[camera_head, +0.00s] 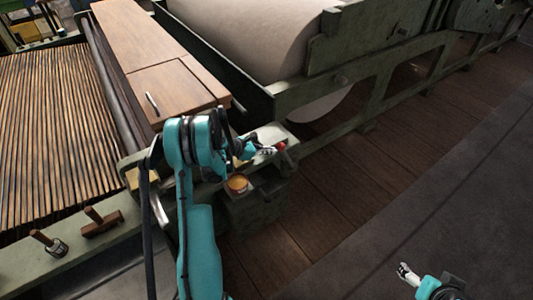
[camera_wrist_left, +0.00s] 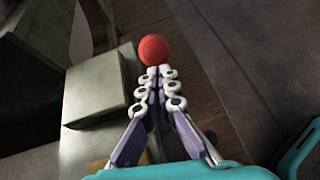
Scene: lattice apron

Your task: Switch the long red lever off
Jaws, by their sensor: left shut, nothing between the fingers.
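In the left wrist view the red knob (camera_wrist_left: 153,50) is just beyond my fingertips. The lever's shaft is hidden, so I cannot tell its tilt. My left gripper (camera_head: 269,150) is shut and empty, its tips right at the knob; it also shows in the left wrist view (camera_wrist_left: 158,73). I cannot tell whether the tips touch the knob. My right gripper (camera_head: 406,272) is low at the right, far from the lever.
A green box-like housing (camera_wrist_left: 100,85) stands left of the knob in the wrist view. A round orange-yellow part (camera_head: 237,184) sits below my left wrist. Wooden-handled parts (camera_head: 101,222) stand at the left. The dark floor (camera_head: 430,180) at the right is clear.

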